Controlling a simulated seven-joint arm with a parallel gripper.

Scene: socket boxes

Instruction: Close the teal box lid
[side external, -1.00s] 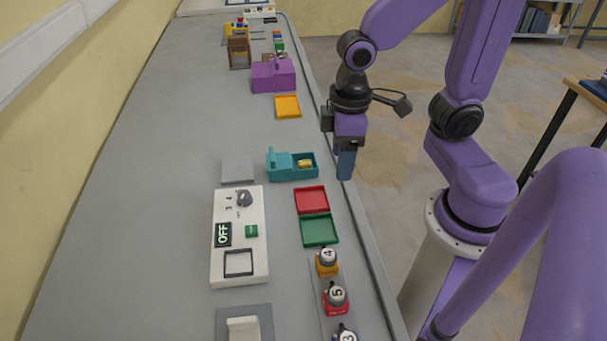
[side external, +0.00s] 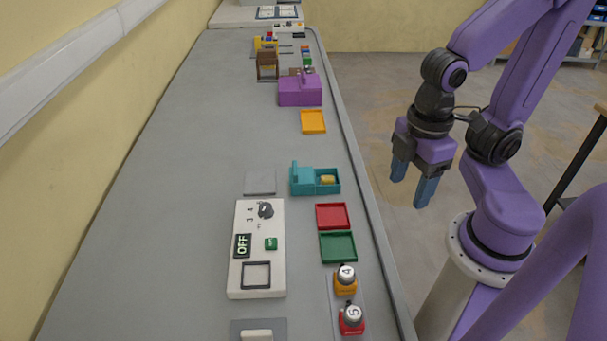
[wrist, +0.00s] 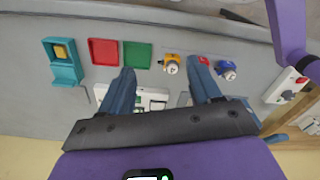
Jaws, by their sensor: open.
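The teal box (side external: 316,188) sits near the right edge of the grey table in the side view. Its teal lid (side external: 301,179) covers the left part, with a raised piece at its left end. The right part is open and a yellow item (side external: 327,180) shows inside. In the wrist view the box (wrist: 67,77) is at upper left, with the yellow item (wrist: 61,51) visible. My gripper (side external: 411,182) is open and empty, off the table's right edge, apart from the box. Its two blue fingers (wrist: 162,78) are spread in the wrist view.
Red (side external: 332,216) and green (side external: 338,247) trays lie in front of the box, beside a white switch panel (side external: 257,274). A yellow tray (side external: 313,122) and a purple box (side external: 300,92) stand behind. Numbered buttons (side external: 346,280) are nearer. The table's left side is bare.

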